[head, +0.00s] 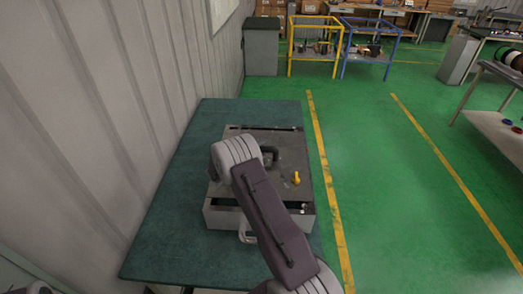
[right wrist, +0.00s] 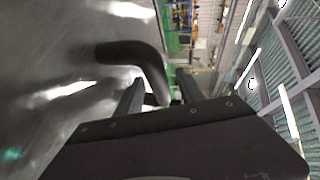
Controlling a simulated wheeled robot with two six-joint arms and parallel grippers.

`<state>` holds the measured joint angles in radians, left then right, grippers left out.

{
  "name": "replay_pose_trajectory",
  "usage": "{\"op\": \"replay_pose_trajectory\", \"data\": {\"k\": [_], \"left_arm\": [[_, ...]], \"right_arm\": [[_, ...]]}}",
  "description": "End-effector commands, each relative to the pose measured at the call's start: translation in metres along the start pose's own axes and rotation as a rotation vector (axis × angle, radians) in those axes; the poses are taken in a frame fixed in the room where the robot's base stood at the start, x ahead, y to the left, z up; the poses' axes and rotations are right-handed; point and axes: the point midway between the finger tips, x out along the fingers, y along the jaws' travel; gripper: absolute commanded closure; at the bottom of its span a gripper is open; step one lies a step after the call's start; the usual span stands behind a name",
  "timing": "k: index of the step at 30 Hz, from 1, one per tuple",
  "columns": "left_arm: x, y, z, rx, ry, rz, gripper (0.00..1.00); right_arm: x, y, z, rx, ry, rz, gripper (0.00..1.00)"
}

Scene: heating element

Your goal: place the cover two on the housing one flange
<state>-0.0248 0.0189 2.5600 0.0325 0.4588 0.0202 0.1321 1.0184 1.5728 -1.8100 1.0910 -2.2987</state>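A grey metal box (head: 228,216) stands on the green table, with a dark flat top. A dark curved handle (head: 270,152) shows on its top, partly hidden by my right arm. In the right wrist view a dark bent bar (right wrist: 135,55) runs over a grey metal surface, and its end lies between the fingers of my right gripper (right wrist: 161,92). These fingers stand apart, with no clear grip on the bar. I cannot tell which part is cover two or the housing one flange. My left gripper is not in view.
A small yellow part (head: 296,178) lies on the box top. The green table (head: 165,245) is bare around the box. A corrugated wall (head: 100,110) rises close on the left. Yellow (head: 315,48) and blue (head: 370,50) frames stand far back.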

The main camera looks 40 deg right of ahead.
Motion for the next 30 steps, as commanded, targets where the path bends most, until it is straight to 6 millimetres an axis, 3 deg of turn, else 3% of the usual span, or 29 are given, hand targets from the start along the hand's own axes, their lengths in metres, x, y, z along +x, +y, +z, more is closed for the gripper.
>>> {"op": "replay_pose_trajectory", "data": {"k": [5,12,18,30], "left_arm": [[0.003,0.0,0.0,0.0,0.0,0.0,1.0],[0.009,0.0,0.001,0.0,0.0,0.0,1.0],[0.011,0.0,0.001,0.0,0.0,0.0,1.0],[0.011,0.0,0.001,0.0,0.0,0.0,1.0]], "right_arm": [[-0.017,-0.001,0.002,0.0,-0.004,-0.002,0.55],[-0.079,0.0,0.002,-0.001,-0.005,-0.001,0.55],[-0.113,-0.001,0.001,0.0,-0.003,-0.001,0.55],[-0.12,-0.001,0.0,0.0,0.0,0.0,0.55]]}}
